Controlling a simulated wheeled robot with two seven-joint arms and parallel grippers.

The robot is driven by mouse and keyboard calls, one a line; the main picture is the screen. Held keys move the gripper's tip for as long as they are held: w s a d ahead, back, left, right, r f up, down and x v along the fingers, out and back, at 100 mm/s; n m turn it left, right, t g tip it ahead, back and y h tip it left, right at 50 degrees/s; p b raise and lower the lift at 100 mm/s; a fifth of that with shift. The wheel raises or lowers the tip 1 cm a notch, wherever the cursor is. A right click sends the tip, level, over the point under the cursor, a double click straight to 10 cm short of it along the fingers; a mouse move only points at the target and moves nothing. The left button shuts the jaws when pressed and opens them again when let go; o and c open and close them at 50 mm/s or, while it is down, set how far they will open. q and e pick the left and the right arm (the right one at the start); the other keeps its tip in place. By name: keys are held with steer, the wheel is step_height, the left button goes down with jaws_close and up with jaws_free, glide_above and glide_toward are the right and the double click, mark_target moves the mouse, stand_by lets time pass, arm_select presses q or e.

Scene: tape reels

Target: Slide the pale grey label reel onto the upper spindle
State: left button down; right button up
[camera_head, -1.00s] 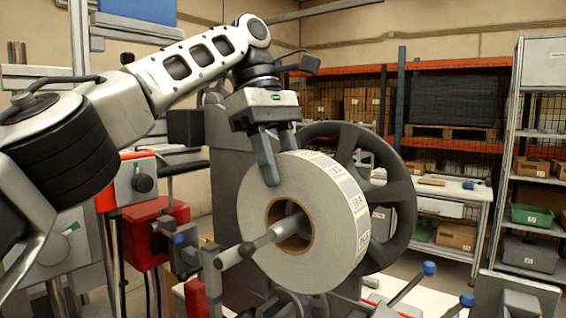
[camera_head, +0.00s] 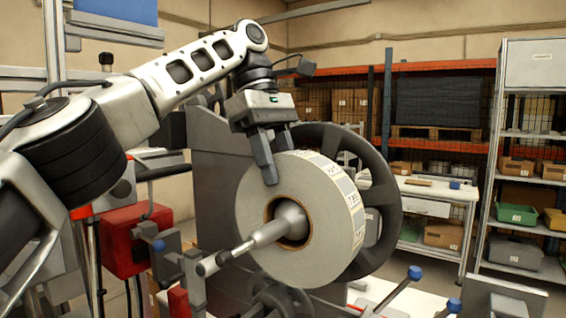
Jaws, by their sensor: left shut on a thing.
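The pale grey label reel (camera_head: 318,255) stands on edge in the middle of the head view, with printed labels along its rim and a brown cardboard core. The upper spindle (camera_head: 258,239), a grey metal shaft, passes through the core, and its tip sticks out toward the lower left. The reel is around the spindle. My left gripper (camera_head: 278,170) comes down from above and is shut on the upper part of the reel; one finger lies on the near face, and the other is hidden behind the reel. My right gripper is not in view.
A dark handwheel-like disc (camera_head: 384,200) stands just behind the reel. A grey machine plate (camera_head: 215,160) rises to its left. A red box (camera_head: 133,238) and blue-knobbed levers (camera_head: 415,273) are nearby. Shelves (camera_head: 520,135) stand far back at the right.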

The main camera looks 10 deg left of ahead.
arm_select(q)
steer(key=shift+r, duration=0.1)
steer(key=shift+w+d, duration=0.2)
steer(key=shift+w, duration=0.2)
